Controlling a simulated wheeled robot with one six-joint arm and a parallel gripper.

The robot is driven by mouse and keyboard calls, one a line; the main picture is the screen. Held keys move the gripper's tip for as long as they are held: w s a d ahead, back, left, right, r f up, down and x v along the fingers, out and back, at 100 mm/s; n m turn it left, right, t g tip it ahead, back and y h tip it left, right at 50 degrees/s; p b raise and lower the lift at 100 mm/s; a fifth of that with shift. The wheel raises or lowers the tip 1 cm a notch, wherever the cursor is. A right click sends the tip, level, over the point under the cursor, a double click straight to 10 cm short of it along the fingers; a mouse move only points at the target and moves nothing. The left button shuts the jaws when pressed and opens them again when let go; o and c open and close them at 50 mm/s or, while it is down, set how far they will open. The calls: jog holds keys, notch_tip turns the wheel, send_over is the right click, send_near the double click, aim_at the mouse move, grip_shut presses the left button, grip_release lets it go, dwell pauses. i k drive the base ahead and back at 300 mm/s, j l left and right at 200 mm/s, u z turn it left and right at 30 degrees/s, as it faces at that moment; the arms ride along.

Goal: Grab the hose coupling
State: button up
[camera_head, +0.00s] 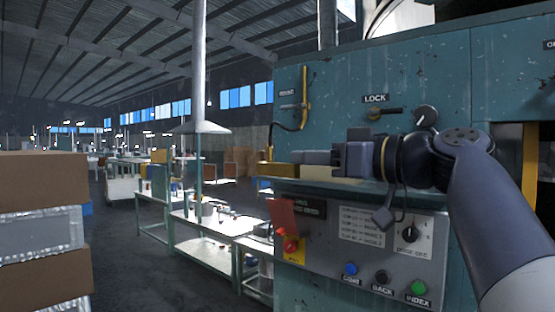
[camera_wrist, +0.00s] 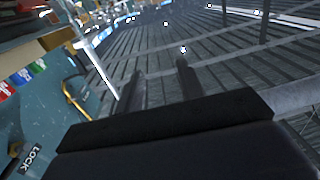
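I cannot make out a hose coupling for certain in either view. A yellow block-like piece (camera_head: 277,169) sits on the ledge of the teal machine, in line with the end of my gripper; I cannot tell whether it is the coupling. My gripper (camera_head: 312,160) reaches in from the right in the head view, pointing left along the ledge. In the wrist view my gripper (camera_wrist: 160,70) shows two dark fingers standing apart with nothing between them. The gripper body hides part of the ledge.
The teal machine (camera_head: 340,100) fills the right side, with a LOCK knob (camera_head: 384,112) above my gripper and a button panel (camera_head: 385,250) below. A red tag (camera_head: 282,216) hangs at the panel's left. Benches (camera_head: 205,228) and stacked boxes (camera_head: 42,225) stand left, with open floor between.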

aim_at(269, 149)
jog(key=i+j+z, duration=0.4)
jog(key=j, duration=0.25)
jog(key=i+j+z, duration=0.2)
jog(key=j, duration=0.15)
jog(key=i+j+z, duration=0.15)
jog(key=j, duration=0.2)
jog(key=i+j+z, duration=0.2)
jog(key=j, duration=0.2)
jog(key=j+z, duration=0.2)
jog(key=j, duration=0.2)
jog(key=j+z, duration=0.2)
jog(key=j, duration=0.25)
jog(key=i, duration=0.05)
